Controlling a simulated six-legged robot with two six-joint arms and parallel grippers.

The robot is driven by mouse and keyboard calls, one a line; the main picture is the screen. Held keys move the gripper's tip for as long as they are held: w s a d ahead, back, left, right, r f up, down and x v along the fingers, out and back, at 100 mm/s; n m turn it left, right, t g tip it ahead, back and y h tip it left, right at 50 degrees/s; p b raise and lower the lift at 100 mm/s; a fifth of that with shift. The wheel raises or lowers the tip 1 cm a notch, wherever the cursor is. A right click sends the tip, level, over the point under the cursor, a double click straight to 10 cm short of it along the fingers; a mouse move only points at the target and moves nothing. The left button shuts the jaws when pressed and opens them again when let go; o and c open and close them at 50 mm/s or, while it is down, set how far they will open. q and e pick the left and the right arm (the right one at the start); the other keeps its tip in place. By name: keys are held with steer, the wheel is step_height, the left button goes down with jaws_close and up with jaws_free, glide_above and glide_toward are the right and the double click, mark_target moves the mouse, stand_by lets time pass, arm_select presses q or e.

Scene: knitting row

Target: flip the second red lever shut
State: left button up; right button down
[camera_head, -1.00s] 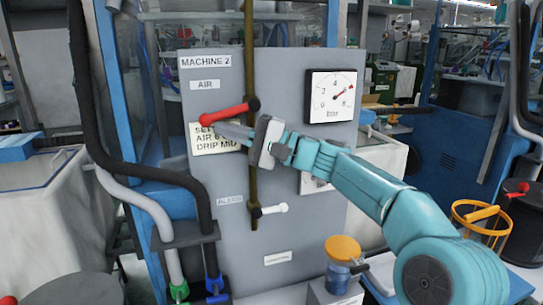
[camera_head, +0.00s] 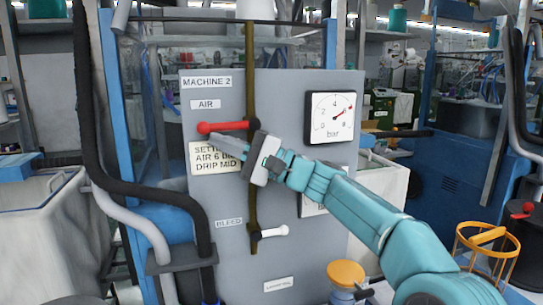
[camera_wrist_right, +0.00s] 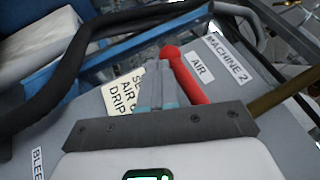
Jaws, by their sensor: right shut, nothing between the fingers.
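The red lever (camera_head: 228,127) is on the grey panel labelled MACHINE 2, beside the AIR label. It lies nearly level, its round knob at the left and its black pivot on the brown pipe (camera_head: 252,185). My right gripper (camera_head: 218,138) is shut and empty, its fingertips just below the lever near the knob. In the right wrist view the lever (camera_wrist_right: 188,78) runs alongside the shut fingers (camera_wrist_right: 158,68), close to them; I cannot tell if they touch. My left gripper is not in view.
A pressure gauge (camera_head: 331,118) is on the panel's upper right. A white BLEED lever (camera_head: 272,231) sits lower on the same pipe. A black hose (camera_head: 95,130) hangs at the left. An orange wire basket (camera_head: 487,250) and another red handle (camera_head: 522,210) are at the right.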

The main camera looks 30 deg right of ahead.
steer(key=s+d+f+b, duration=0.6)
steer(key=s+f, duration=0.1)
steer(key=shift+d+f, duration=0.3)
steer(key=shift+f, duration=0.05)
steer(key=shift+s, duration=0.1)
stand_by(0.5)
